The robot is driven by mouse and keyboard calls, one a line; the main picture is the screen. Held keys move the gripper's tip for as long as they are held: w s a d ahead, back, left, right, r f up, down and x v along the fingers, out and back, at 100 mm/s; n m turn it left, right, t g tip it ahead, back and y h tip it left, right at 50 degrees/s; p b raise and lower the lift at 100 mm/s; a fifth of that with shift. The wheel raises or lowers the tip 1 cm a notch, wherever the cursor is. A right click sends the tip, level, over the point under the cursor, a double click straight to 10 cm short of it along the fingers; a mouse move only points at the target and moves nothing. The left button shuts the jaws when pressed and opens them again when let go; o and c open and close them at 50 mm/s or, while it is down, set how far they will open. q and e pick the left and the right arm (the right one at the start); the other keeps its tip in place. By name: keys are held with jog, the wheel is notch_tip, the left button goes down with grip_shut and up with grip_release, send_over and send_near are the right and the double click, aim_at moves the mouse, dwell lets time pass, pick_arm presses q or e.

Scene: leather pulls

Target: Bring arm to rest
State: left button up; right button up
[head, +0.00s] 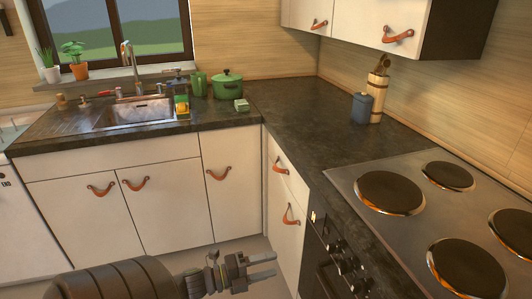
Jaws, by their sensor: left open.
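My left arm (120,280) comes in at the bottom left of the head view and reaches toward the right. My left gripper (262,268) is at its end, open and empty, with its two fingers pointing right. It appears in front of the floor and the lower part of the corner cabinets, below the counter. A gap shows between the fingers. My right gripper is not in view.
White cabinets with leather pulls (219,174) stand behind the gripper. A drawer pull (279,165) and a door pull (290,215) are right of it. The oven knobs (343,258) and the stove (420,190) are at the right. A green pot (228,84) stands by the sink (135,113).

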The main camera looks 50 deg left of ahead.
pick_arm(q)
jog(key=shift+f, duration=0.1)
dwell(0.3)
jog(key=s+a+f+n+g+y+p, duration=0.1)
jog(key=s+a+f+n+g+y, duration=0.15)
jog(key=f+n, duration=0.4)
jog(key=s+a+f+n+g+y+p, duration=0.1)
jog(key=s+f+n+g+y, duration=0.2)
jog(key=f, duration=0.7)
jog(key=s+a+f+n+g+y, duration=0.1)
jog(key=s+a+f+n+y, duration=0.15)
jog(key=f+n+y, duration=0.4)
jog(key=s+d+f+n+g+h+p, duration=0.1)
jog(key=s+d+f+n+g+h, duration=0.1)
jog(key=s+d+f, duration=0.5)
jog(key=s+d+f+n+g+h+p, duration=0.1)
jog(key=s+d+f+n+g, duration=0.4)
jog(key=s+f, duration=0.5)
jog(key=s+d+g+h, duration=0.1)
jog(key=s+d+g, duration=0.1)
jog(key=s+d, duration=0.1)
jog(key=shift+s+d, duration=0.2)
jog(key=shift+s, duration=0.55)
jog(key=shift+s, duration=0.1)
